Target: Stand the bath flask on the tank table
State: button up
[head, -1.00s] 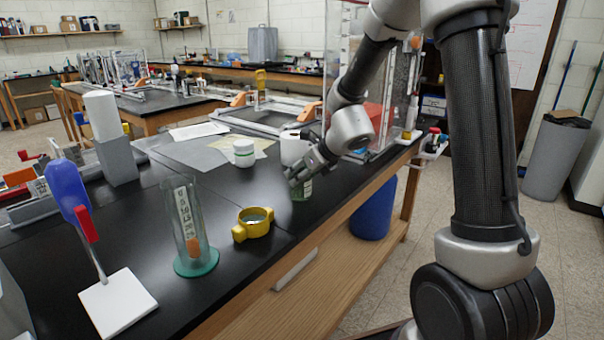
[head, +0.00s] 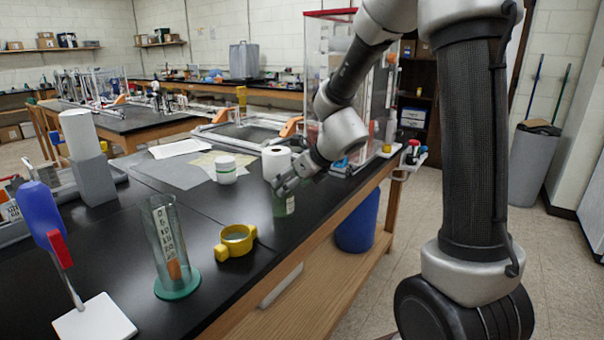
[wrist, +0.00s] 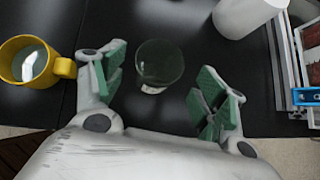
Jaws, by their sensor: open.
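A greenish glass vessel with a pale label, seemingly the bath flask (head: 284,205), stands on the black-topped bench (head: 205,205) near its front edge. My gripper (head: 288,184) is at the top of this flask in the head view and partly hides it. In the wrist view, the flask (wrist: 160,62) is seen from above as a dark green round shape. It lies between and slightly beyond the green-padded fingers of my gripper (wrist: 161,84), with a gap on each side. The gripper is open and holds nothing. I cannot tell which surface is the tank table.
A yellow two-handled ring or cup (head: 236,241) and a glass cylinder on a green base (head: 170,250) stand left of the flask. A white tub (head: 226,170) and a white roll (head: 276,160) stand behind. A clear-walled tank (head: 332,75) rises beyond my arm.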

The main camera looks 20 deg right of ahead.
jog(key=s+d+r+n, duration=0.3)
jog(key=s+r+n, duration=0.45)
jog(key=s, duration=0.25)
jog(key=s+d+r+n+g+h, duration=0.1)
jog(key=s+d+n, duration=0.4)
jog(key=s+n, duration=0.5)
jog(key=s+d+r+n+g+h, duration=0.1)
jog(key=s+d+n, duration=0.4)
jog(key=s+n, duration=0.5)
jog(key=n+g+h, duration=0.1)
jog(key=n+h, duration=0.1)
jog(key=n, duration=0.1)
jog(key=shift+s+r+g, duration=0.35)
jog(key=shift+s+g, duration=0.05)
jog(key=shift+d, duration=0.1)
